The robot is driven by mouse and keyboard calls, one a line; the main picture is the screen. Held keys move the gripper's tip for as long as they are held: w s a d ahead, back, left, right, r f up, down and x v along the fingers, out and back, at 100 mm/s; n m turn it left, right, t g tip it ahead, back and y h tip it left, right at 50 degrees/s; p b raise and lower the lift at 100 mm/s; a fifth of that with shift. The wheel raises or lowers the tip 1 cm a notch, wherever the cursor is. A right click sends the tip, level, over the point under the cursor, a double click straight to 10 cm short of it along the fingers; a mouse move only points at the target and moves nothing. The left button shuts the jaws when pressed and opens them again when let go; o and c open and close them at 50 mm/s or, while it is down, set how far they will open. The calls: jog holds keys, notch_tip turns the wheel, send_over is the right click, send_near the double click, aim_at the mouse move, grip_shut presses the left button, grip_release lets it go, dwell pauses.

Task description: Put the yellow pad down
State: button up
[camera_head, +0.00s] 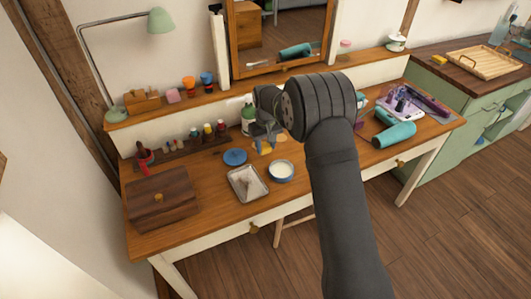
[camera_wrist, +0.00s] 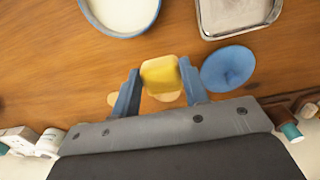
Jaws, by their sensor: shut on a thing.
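My gripper (camera_wrist: 160,92) is shut on the yellow pad (camera_wrist: 160,72), which sits between the two blue-grey fingers in the wrist view. In the head view my gripper (camera_head: 262,134) is over the back middle of the wooden desk (camera_head: 215,205), and the yellow pad (camera_head: 266,149) shows just below it. I cannot tell whether the pad touches the desk. Pale round pads (camera_wrist: 166,96) lie below it on the wood, partly hidden by the fingers.
A blue-rimmed round tin (camera_head: 281,171), a metal tray (camera_head: 248,183) and a blue lid (camera_head: 235,157) lie close by. A green bottle (camera_head: 248,115) stands behind. A wooden box (camera_head: 162,199) is at the left, and a teal cylinder (camera_head: 394,135) at the right.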

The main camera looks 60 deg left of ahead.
aim_at(265, 154)
jog(key=shift+f, duration=2.05)
jog(key=o, duration=0.9)
jog(key=shift+f, duration=0.1)
jog(key=shift+a, duration=0.1)
notch_tip(265, 154, up, 12)
jog(key=shift+r, duration=0.15)
notch_tip(265, 154, down, 13)
jog(key=shift+r, duration=2.3)
jog(key=shift+f, duration=0.1)
